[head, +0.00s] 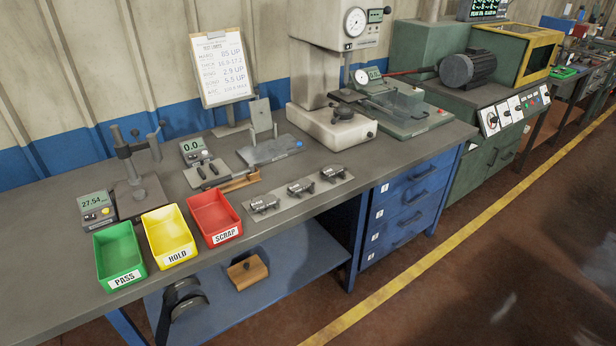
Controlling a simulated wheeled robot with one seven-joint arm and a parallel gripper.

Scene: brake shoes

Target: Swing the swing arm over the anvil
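At the left of the bench, in the head view, a small dark gauge stand has a post and a horizontal swing arm (136,148) with knobs at its ends. From this angle I cannot tell whether the arm's tip is directly above the anvil or off to one side. A grey readout box (96,208) showing about 27.54 stands left of the stand. My gripper is not in view.
Green PASS (119,281), yellow HOLD (171,254) and red SCRAP (226,234) bins stand in front of the stand. Several small metal parts lie on a grey strip (335,182). A large dial tester (322,110) stands further right. A clipboard (221,68) stands behind.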

